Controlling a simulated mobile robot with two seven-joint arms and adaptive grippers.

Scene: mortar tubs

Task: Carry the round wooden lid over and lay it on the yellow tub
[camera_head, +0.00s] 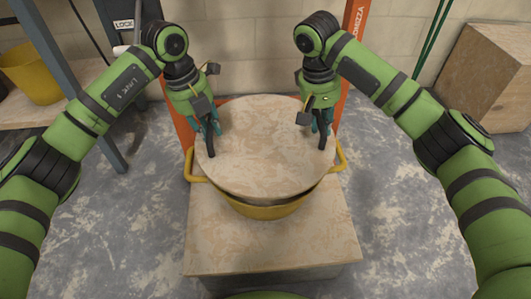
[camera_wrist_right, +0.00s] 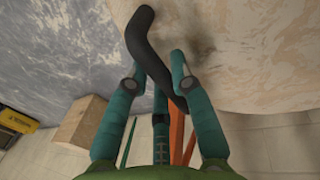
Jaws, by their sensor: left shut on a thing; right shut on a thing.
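The round wooden lid (camera_head: 265,150) is pale and mottled, with a black handle near each side. It lies over the yellow tub (camera_head: 266,211), whose front wall and two side handles show around it. The lid looks roughly level; I cannot tell whether it touches the rim all round. My left gripper (camera_head: 209,130) is shut on the lid's left black handle (camera_head: 210,147). My right gripper (camera_head: 323,124) is shut on the right black handle (camera_head: 323,144). In the right wrist view that handle (camera_wrist_right: 145,40) passes between the fingers, beside the lid (camera_wrist_right: 250,45).
The tub stands on a wood-topped block (camera_head: 270,245). Another yellow tub (camera_head: 32,72) sits on a shelf at the far left. A wooden box (camera_head: 490,75) stands at the back right. Orange uprights (camera_head: 354,40) are behind the tub. The grey floor on both sides is clear.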

